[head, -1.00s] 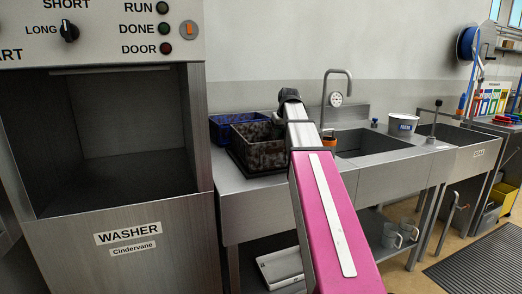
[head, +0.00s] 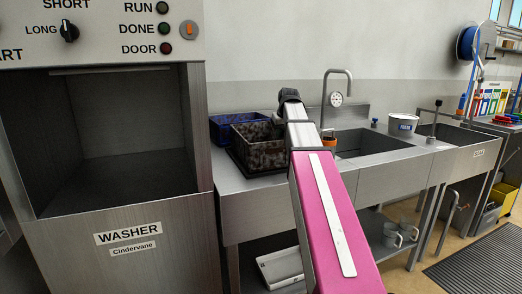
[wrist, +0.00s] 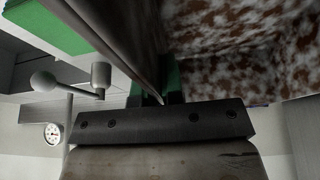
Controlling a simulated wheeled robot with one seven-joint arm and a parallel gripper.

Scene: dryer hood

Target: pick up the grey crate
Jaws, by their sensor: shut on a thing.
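The grey crate (head: 258,147) is open-topped and mottled with brown dirt. It is at the left end of the steel sink counter, in or just above a dark tray (head: 236,160); I cannot tell whether they touch. In the wrist view its blotchy wall (wrist: 235,40) fills the upper right. My gripper (wrist: 153,98), with green finger pads, is shut on the crate's wall at the rim. In the head view my pink and silver arm reaches to the crate's right side and hides the fingers.
A blue crate (head: 227,128) stands close behind the grey one. The washer (head: 125,240) with its open, empty chamber is at left. A tap (head: 337,90), a sink basin (head: 372,143) and a white tub (head: 403,124) are to the right.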

